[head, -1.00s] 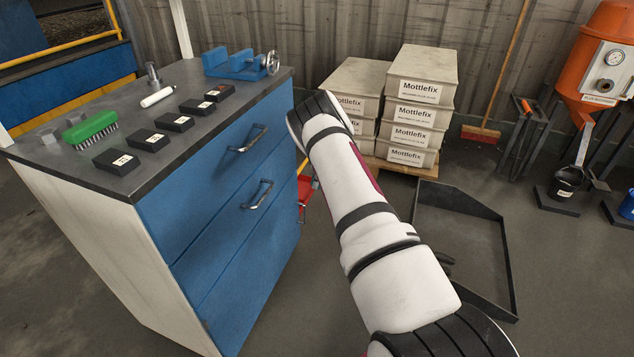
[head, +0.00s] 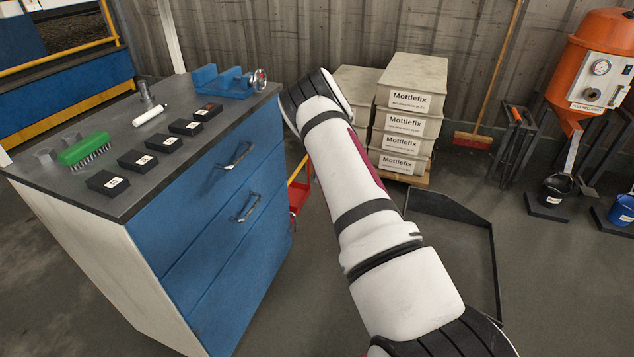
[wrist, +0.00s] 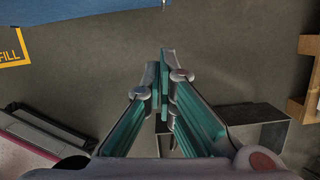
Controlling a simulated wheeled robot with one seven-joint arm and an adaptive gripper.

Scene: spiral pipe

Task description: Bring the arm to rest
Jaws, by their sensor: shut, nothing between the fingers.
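My gripper (wrist: 163,85) shows in the wrist view with its two teal-padded fingers closed together and nothing between them. It hangs over bare grey floor. In the head view my white and black arm reaches up from the bottom right, its elbow beside the right side of the blue cabinet. The gripper itself is hidden in the head view.
A blue drawer cabinet (head: 215,215) stands left of my arm. On its top are a green brush (head: 84,149), several black blocks and a blue vise (head: 222,82). Stacked Mottlefix boxes (head: 408,115) stand behind. A dark tray (head: 450,205) lies on the floor at right.

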